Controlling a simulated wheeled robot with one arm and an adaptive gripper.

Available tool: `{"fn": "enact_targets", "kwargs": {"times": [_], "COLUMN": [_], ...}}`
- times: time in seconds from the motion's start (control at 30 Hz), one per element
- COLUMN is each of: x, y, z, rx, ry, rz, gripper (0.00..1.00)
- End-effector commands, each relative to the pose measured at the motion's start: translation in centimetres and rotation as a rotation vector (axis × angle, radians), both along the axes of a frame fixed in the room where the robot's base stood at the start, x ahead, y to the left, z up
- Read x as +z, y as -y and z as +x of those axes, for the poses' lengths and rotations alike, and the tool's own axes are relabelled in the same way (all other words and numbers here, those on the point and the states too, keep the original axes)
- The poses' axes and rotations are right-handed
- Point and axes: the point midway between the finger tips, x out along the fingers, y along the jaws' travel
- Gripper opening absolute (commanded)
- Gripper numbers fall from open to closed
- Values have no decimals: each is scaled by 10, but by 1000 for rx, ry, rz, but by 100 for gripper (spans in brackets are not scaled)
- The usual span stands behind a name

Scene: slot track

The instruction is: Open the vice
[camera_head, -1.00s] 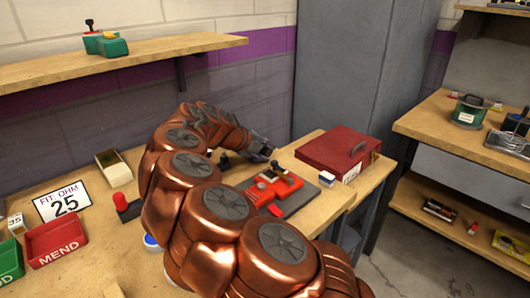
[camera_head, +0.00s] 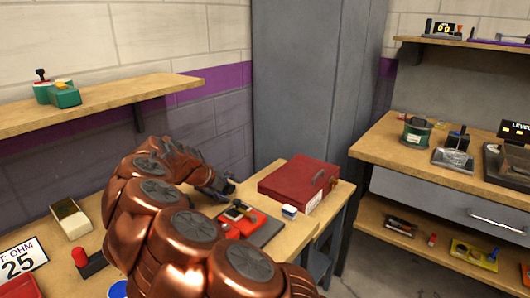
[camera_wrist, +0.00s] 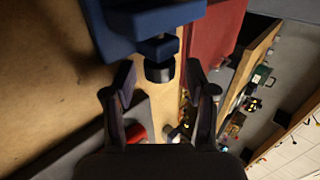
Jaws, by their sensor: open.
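The vice (camera_wrist: 150,18) is a blue block at the top of the wrist view. A dark round knob or screw end (camera_wrist: 159,72) sticks out from it towards my gripper. My gripper (camera_wrist: 160,82) is open, with one finger on each side of this knob near the fingertips. I cannot tell whether the fingers touch it. In the head view my gripper (camera_head: 222,190) is at the far side of the bench, and my arm hides most of the vice. The vice's jaws and their gap are not clear in either view.
A red device (camera_head: 243,223) on a grey plate lies close to my gripper. A red toolbox (camera_head: 298,182) and a small blue-and-white block (camera_head: 289,211) stand to its right. A grey cabinet (camera_head: 310,80) stands behind. A wooden shelf (camera_head: 100,102) overhangs at left.

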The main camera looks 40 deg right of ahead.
Motion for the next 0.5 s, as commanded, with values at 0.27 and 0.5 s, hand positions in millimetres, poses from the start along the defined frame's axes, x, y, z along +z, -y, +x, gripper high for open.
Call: {"fn": "enact_targets", "kwargs": {"times": [0.27, 0.5], "x": [7, 7], "y": [0, 1], "z": [1, 1], "rx": [1, 0], "ry": [-14, -27], "rz": [102, 191], "gripper": [57, 57]}}
